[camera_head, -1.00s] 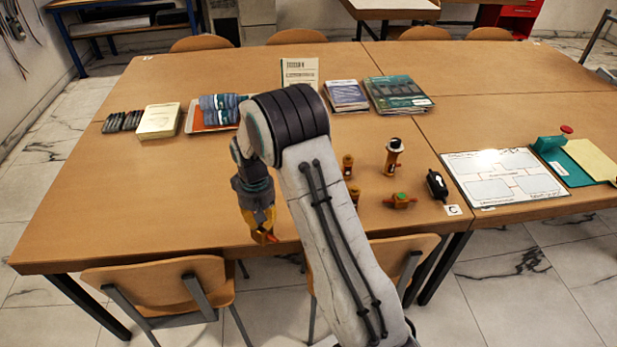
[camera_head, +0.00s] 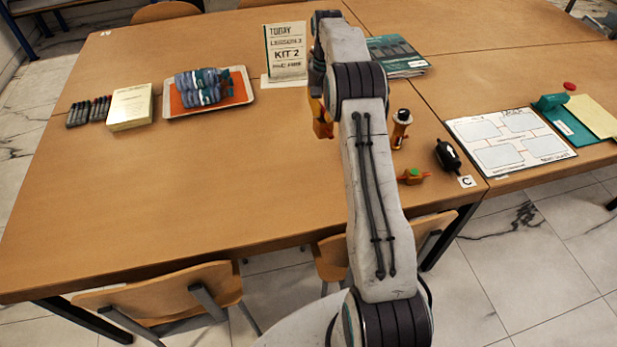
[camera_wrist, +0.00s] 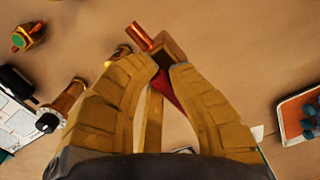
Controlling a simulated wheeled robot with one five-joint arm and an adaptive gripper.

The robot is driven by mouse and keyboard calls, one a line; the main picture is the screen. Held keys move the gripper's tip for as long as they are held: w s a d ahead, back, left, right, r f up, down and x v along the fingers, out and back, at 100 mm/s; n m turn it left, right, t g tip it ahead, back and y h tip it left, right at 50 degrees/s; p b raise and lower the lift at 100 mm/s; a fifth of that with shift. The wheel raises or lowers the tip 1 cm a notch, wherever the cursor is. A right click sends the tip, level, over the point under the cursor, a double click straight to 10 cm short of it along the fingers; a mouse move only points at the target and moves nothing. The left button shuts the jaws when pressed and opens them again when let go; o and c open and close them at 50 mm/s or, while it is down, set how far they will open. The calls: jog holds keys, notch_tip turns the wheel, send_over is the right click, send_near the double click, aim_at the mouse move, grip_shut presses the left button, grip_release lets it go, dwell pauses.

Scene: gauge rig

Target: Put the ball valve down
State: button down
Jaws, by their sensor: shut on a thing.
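My gripper (camera_head: 322,122) is over the middle of the table, partly hidden behind my arm in the head view. In the wrist view my gripper (camera_wrist: 165,68) is shut on the ball valve (camera_wrist: 168,46). The valve has a copper-coloured pipe end pointing up and left, a dark brown body and a red part between the fingers. The fingers hide much of it. In the head view I cannot make it out clearly. The wooden table (camera_head: 220,180) lies below; the gap between valve and table is hard to judge.
The front left table is clear.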

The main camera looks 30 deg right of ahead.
jog(key=r, duration=0.2)
jog(key=w+r+p, duration=0.1)
jog(key=r, duration=0.2)
jog(key=shift+a+r+p, duration=0.6)
jog(key=shift+a+r, duration=0.15)
jog(key=shift+r, duration=0.25)
